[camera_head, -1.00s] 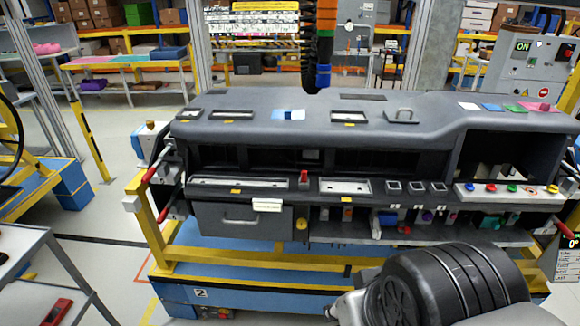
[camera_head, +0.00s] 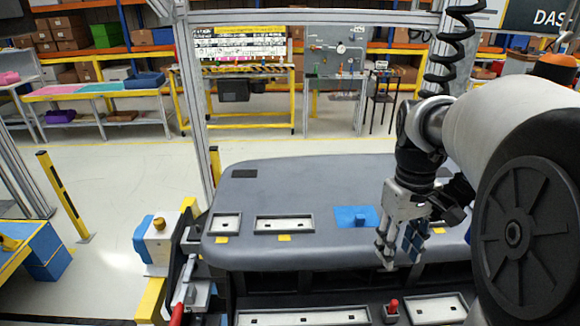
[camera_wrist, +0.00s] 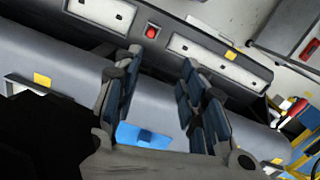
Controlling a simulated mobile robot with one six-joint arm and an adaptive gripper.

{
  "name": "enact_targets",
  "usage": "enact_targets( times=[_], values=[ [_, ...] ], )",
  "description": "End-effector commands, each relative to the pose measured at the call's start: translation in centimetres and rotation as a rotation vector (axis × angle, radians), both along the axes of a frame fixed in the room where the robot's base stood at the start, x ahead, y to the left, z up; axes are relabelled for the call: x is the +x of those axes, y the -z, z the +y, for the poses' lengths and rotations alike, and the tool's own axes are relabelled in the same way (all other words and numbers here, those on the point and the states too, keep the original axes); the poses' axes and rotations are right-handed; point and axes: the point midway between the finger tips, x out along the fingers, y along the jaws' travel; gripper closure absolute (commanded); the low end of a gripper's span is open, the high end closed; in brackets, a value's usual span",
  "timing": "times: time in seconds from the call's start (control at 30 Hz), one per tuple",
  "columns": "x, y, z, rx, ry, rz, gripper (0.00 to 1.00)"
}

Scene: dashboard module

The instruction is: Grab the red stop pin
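The red stop pin (camera_head: 393,305) stands upright in a small dark holder between two pale recessed strips on the dashboard's lower front ledge. It also shows as a red cap in the wrist view (camera_wrist: 151,32), upper middle. My gripper (camera_head: 400,257) hangs over the dashboard top, above and behind the pin in the head view. In the wrist view my gripper (camera_wrist: 155,68) has its blue-padded fingers spread apart with nothing between them. The pin lies beyond the fingertips, apart from them.
The grey dashboard top (camera_head: 300,185) is mostly clear. A blue pad (camera_head: 356,216) with a small raised block lies close to my gripper. Pale recessed strips (camera_head: 303,316) flank the pin. A blue and white box unit (camera_head: 154,240) stands at the left end.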

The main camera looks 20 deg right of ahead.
Motion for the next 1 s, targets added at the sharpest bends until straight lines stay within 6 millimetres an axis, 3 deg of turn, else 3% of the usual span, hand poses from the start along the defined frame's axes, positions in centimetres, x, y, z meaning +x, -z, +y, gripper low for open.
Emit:
enact_targets(
  times=[0.1,0.37,0.8,1.0],
  values=[
    [0.3,-0.1,-1.8,0.016,0.006,0.033,0.62],
    [0.3,0.7,-2.5,0.023,0.005,0.048,0.62],
    [-0.8,9.5,-2.3,0.024,0.005,0.048,0.62],
    [-1.0,11.5,-2.4,0.023,0.005,0.046,0.62]
  ],
)
